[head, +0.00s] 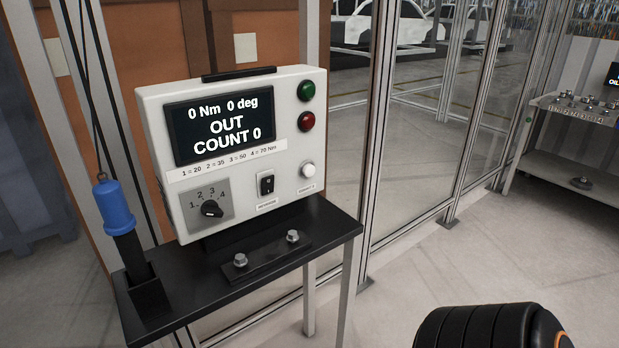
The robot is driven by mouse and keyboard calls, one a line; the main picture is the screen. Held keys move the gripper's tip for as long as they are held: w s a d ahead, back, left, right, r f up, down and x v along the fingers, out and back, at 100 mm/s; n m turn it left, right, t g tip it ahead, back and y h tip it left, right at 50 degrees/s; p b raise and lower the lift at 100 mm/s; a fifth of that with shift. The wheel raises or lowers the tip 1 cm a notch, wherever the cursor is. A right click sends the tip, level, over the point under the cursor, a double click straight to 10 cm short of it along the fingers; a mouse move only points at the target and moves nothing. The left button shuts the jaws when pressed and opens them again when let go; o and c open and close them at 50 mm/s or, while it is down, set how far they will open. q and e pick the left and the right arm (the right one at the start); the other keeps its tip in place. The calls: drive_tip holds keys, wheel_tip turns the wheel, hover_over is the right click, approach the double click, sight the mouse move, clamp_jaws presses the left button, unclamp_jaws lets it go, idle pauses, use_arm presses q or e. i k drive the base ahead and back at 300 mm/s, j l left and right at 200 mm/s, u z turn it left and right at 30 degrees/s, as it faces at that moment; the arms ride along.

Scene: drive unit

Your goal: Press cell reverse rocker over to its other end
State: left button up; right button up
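The reverse rocker (267,184) is a small black switch on the lower front of a white control box (230,220), above a small label. Which end of it is pressed in is too small to tell. The box's screen (224,125) reads "0 Nm 0 deg", "OUT", "COUNT 0". A black rounded part of my own arm shows at the bottom right, well apart from the box. Neither gripper's fingers are in view.
A rotary knob (211,208) sits left of the rocker and a white button (308,170) right of it. Green and red lamps (306,121) are above. The black stand (335,230) carries a bolt plate (267,257) and a blue-topped tool (115,206). Glass fencing stands behind.

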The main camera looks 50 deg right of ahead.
sight(268, 183)
drive_tip(key=i+j+z, duration=0.1)
drive_tip(key=z, duration=1.45)
drive_tip(key=j, duration=0.1)
